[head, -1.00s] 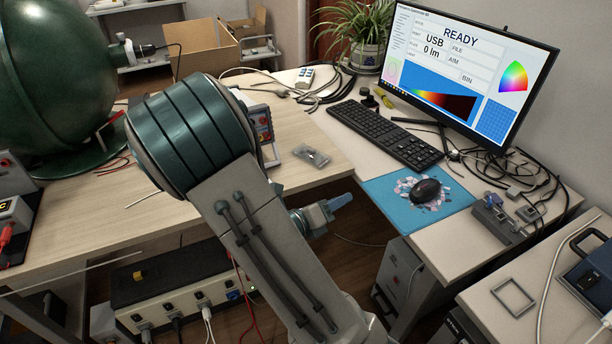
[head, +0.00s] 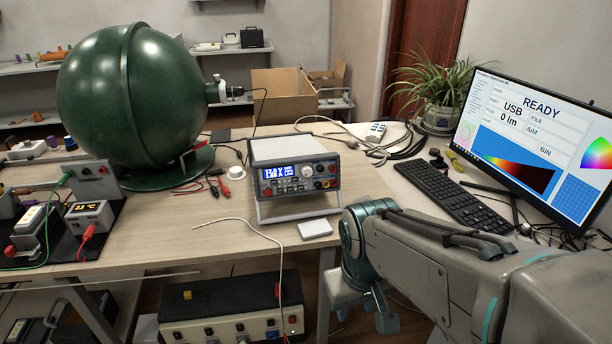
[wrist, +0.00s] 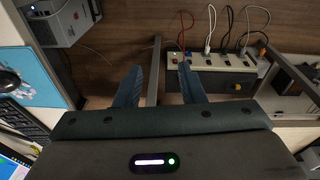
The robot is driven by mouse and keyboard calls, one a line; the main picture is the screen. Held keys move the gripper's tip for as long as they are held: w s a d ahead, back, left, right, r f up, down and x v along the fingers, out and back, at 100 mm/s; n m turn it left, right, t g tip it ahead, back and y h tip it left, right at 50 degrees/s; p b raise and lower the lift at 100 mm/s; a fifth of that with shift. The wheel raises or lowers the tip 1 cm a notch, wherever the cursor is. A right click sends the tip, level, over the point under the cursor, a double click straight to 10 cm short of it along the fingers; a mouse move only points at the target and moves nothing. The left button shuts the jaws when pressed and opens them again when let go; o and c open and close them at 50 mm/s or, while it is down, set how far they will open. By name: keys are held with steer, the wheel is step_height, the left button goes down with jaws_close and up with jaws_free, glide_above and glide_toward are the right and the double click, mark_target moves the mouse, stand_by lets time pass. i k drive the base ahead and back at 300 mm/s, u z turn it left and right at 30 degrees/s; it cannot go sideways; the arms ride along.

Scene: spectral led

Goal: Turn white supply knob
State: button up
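The white bench power supply (head: 293,162) stands tilted up on its stand on the wooden table in the head view. Its lit blue display (head: 280,173) faces me. Small knobs and coloured terminals (head: 326,184) sit at the right of its front panel; which is which is too small to tell. My gripper (wrist: 160,72) shows in the wrist view with its two blue-grey fingers spread and nothing between them. It points down towards the floor area beside the table, apart from the supply. In the head view my arm is right of and below the supply.
A small white box (head: 314,228) and a loose pale cable lie before the supply. A big green sphere (head: 130,95) stands left. The monitor (head: 535,140) and keyboard (head: 455,195) are right. A socket box (head: 230,310) is below the table edge.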

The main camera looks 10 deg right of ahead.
mark_target(307, 171)
steer(key=k, duration=0.4)
steer(key=u, duration=1.6)
steer(key=i, duration=0.9)
steer(key=z, duration=2.2)
